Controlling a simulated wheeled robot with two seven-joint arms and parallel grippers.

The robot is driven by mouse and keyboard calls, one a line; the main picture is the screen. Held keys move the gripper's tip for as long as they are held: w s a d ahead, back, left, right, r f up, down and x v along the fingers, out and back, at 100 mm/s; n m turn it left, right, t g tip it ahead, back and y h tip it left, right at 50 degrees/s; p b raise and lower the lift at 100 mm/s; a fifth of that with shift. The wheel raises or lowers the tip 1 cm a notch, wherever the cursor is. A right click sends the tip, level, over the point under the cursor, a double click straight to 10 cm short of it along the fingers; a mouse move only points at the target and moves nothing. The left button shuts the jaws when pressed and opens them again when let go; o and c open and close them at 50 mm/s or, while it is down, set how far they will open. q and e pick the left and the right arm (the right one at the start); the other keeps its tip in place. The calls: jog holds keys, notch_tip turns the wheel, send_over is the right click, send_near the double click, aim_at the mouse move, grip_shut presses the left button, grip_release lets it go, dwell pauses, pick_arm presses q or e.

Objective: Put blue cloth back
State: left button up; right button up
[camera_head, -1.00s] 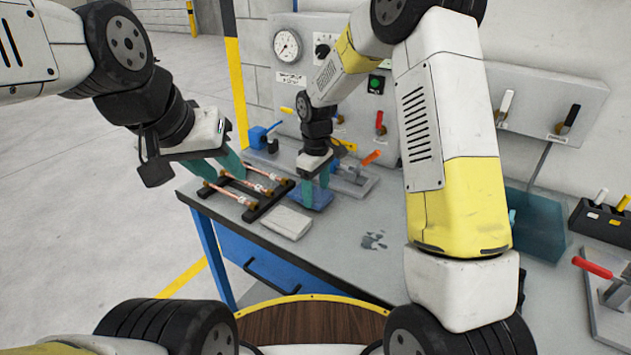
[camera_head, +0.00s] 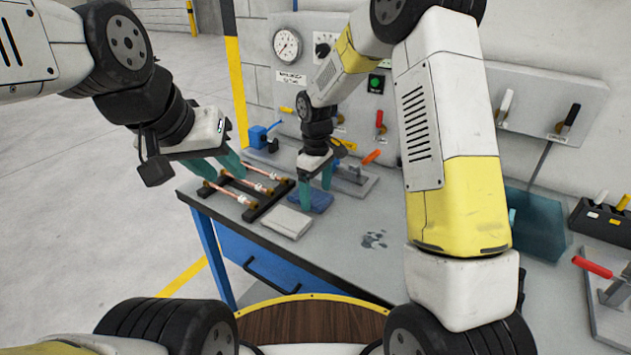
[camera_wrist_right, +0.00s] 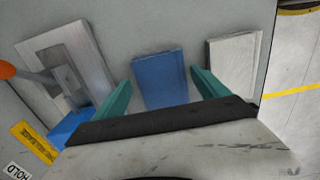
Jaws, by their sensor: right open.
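The blue cloth (camera_head: 312,202) lies folded flat on the grey bench, and it also shows in the right wrist view (camera_wrist_right: 160,80). My right gripper (camera_head: 315,188) is just above the blue cloth with its fingers apart. In the right wrist view the cloth lies between the two teal fingertips of my right gripper (camera_wrist_right: 158,84), and nothing is gripped. My left gripper (camera_head: 220,168) is at the rack of copper tubes (camera_head: 248,192), with its two teal fingers apart over the tubes' left ends. Whether its fingers touch a tube is unclear.
A folded white cloth (camera_head: 287,222) lies beside the blue one, towards the bench's front edge. A grey clamp fixture with a red-orange handle (camera_head: 370,157) stands behind the blue cloth.

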aim_at(317, 197)
notch_tip(317, 197, up, 11)
jog(key=s+d+r+m+t+y, duration=0.1)
jog(key=s+d+r+m+t, duration=0.3)
jog(key=s+d+r, duration=0.55)
jog(key=s+d+r+m+t+y, duration=0.1)
jog(key=s+m, duration=0.5)
jog(key=s, duration=0.8)
jog(key=shift+s+d+r+m+t, duration=0.35)
jog(key=shift+d+r+t, duration=0.35)
jog(key=shift+d, duration=0.5)
jog(key=shift+r, duration=0.1)
jog(key=shift+c, duration=0.5)
